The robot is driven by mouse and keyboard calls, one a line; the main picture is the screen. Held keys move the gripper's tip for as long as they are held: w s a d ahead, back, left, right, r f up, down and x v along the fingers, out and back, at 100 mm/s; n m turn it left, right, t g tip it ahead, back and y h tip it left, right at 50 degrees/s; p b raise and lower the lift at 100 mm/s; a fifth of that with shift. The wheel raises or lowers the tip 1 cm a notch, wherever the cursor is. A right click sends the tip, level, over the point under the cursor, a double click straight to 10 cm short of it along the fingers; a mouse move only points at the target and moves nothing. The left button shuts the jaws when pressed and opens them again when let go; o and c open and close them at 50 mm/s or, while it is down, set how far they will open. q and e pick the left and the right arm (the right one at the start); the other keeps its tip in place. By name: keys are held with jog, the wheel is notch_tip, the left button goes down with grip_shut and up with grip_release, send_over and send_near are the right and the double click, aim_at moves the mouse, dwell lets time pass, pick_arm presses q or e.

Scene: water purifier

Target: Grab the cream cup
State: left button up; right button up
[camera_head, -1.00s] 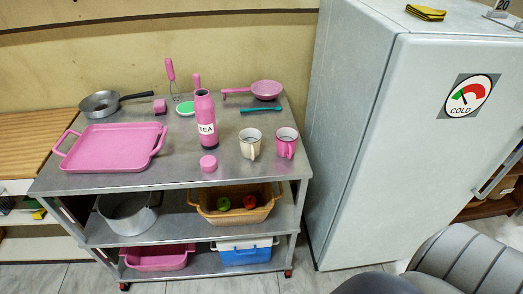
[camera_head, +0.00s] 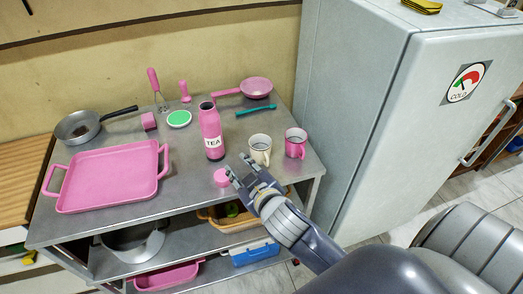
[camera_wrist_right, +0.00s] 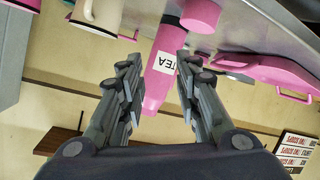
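The cream cup (camera_head: 260,150) stands upright on the metal cart top, between the pink TEA bottle (camera_head: 211,132) and the pink cup (camera_head: 295,143). My right gripper (camera_head: 236,170) is open and empty at the cart's front edge, just in front of the cream cup and apart from it. In the right wrist view the gripper's fingers (camera_wrist_right: 152,72) are spread, with the TEA bottle (camera_wrist_right: 160,88) seen beyond the gap. The cream cup (camera_wrist_right: 97,14) shows at the top left there, partly cut off. My left gripper is in no view.
A pink lid (camera_head: 221,177) lies close to the right fingertips. A pink tray (camera_head: 110,178) and a grey pan (camera_head: 78,126) are at the left. The fridge (camera_head: 385,120) stands right of the cart. A green-handled utensil (camera_head: 256,110) lies behind the cups.

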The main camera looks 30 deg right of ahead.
jog(key=w+a+r+n+t+y, duration=0.3)
jog(key=a+r+n, duration=0.1)
jog(key=r, duration=0.4)
jog(key=w+a+r+n+t+y, duration=0.3)
jog(key=w+a+r+y, duration=0.1)
jog(key=r, duration=0.3)
jog(key=s+a+r+n+g+y, duration=0.25)
jog(key=a+r+n+y, duration=0.25)
jog(key=a+n+y, duration=0.35)
jog(key=n+g+h+p, duration=0.1)
jog(key=n+g+h, duration=1.2)
jog(key=g, duration=0.5)
send_over(268, 161)
jog(key=shift+m+t+h, duration=0.25)
jog(key=shift+m+h, duration=0.1)
jog(key=shift+h, duration=0.3)
jog(key=f, duration=1.9)
jog(key=shift+w+d+f, duration=0.1)
jog(key=shift+w+f, duration=0.1)
jog(key=shift+f, duration=0.1)
notch_tip(268, 161, down, 6)
jog(key=shift+f+p, duration=0.25)
jog(key=shift+p, duration=0.5)
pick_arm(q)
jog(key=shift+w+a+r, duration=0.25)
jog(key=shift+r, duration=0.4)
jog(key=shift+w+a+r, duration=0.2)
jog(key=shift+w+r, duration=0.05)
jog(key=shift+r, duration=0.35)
